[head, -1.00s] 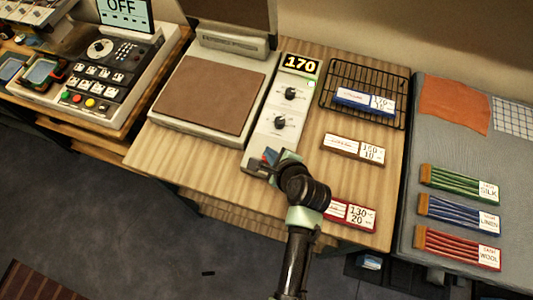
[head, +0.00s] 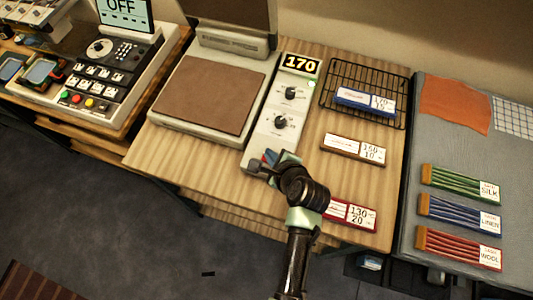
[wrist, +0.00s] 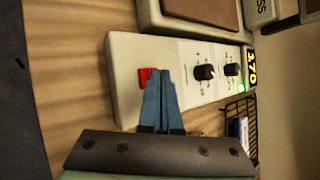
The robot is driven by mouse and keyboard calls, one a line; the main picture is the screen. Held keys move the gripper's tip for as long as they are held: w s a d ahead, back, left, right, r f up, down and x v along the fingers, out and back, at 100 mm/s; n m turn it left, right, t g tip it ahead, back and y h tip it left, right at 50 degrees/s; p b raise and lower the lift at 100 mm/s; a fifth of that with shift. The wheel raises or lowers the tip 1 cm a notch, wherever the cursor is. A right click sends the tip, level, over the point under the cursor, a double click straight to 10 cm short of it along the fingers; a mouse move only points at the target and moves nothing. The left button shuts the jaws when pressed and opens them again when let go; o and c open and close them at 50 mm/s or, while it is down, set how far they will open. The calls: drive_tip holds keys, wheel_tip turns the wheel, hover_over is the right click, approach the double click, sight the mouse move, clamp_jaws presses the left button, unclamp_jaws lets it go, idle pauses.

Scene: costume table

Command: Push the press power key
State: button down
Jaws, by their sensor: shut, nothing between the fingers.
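The press control panel (head: 265,139) is a pale box with two black knobs and a display reading 170. A red key (wrist: 146,78) sits near the panel's end in the wrist view. I take it to be the press power key. My gripper (wrist: 158,72) is shut and empty, its blue fingers together over the panel. The fingertips are right beside the red key and cover part of it; I cannot tell whether they touch it. In the head view my gripper (head: 268,156) is at the panel's near end and largely hides the key. A small green light (head: 311,84) shows below the display.
The heat press (head: 210,92) with its brown pad stands left of the panel. A wire rack (head: 392,72) and several labelled packs lie to the right. A control console (head: 110,72) with a screen reading OFF is at far left. Bare wood lies in front of the press.

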drive_tip(key=shift+f, duration=0.2)
drive_tip(key=shift+r, duration=0.1)
drive_tip(key=shift+r+p, duration=0.9)
drive_tip(key=shift+p, duration=0.2)
wheel_tip(320, 180, up, 6)
drive_tip(key=p, duration=0.6)
